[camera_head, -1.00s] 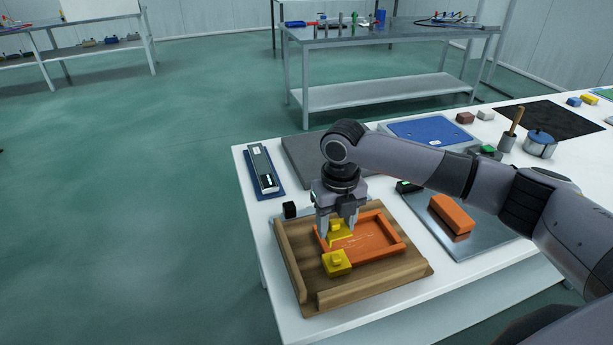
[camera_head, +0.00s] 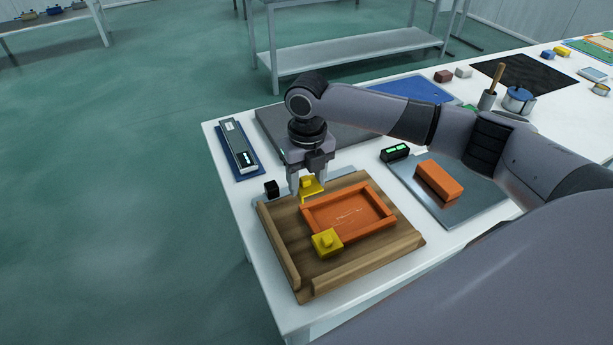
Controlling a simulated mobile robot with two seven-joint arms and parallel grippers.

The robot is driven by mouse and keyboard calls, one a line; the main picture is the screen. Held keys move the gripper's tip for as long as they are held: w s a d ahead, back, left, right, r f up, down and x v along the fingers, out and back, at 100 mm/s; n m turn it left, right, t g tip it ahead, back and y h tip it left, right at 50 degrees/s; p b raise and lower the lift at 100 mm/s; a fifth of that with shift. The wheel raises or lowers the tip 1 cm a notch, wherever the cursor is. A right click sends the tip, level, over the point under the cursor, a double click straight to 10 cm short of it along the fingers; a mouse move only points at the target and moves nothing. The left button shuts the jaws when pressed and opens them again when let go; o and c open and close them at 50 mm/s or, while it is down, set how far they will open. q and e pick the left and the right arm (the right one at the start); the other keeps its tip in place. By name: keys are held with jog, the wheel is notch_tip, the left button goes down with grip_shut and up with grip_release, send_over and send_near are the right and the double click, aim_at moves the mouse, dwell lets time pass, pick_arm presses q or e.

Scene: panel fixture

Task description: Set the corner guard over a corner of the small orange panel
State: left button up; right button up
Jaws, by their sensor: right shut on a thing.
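The small orange panel (camera_head: 348,213) has a raised rim and lies on a wooden board with raised edge strips (camera_head: 370,253). My right gripper (camera_head: 310,192) is shut on a yellow corner guard (camera_head: 311,187), near the panel's far left corner. Whether the guard touches the panel there I cannot tell; it seems to sit just beyond the corner. A second yellow corner guard (camera_head: 327,242) sits on the panel's near left corner. My left gripper is not in view.
A small black block (camera_head: 271,189) stands just left of the gripper. An orange block (camera_head: 439,181) lies on a metal plate (camera_head: 473,205) to the right. A grey mat (camera_head: 275,125) lies behind, with a blue tray holding a device (camera_head: 239,146) at the left.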

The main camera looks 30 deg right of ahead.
aim_at(308, 209)
jog(key=shift+f+b, duration=1.1)
jog(key=shift+f, duration=1.95)
jog(key=shift+s+f, duration=0.15)
jog(key=shift+f, duration=0.05)
jog(key=shift+s+f, duration=0.3)
jog(key=shift+f, duration=0.35)
jog(key=o, duration=1.1)
jog(key=shift+a, duration=0.1)
jog(key=shift+d, duration=0.2)
jog(key=shift+w+r, duration=0.15)
jog(key=shift+r, duration=0.35)
jog(key=r, duration=0.7)
jog(key=shift+w+a+r, duration=0.2)
jog(key=shift+a+r, duration=0.15)
jog(key=shift+r, duration=0.25)
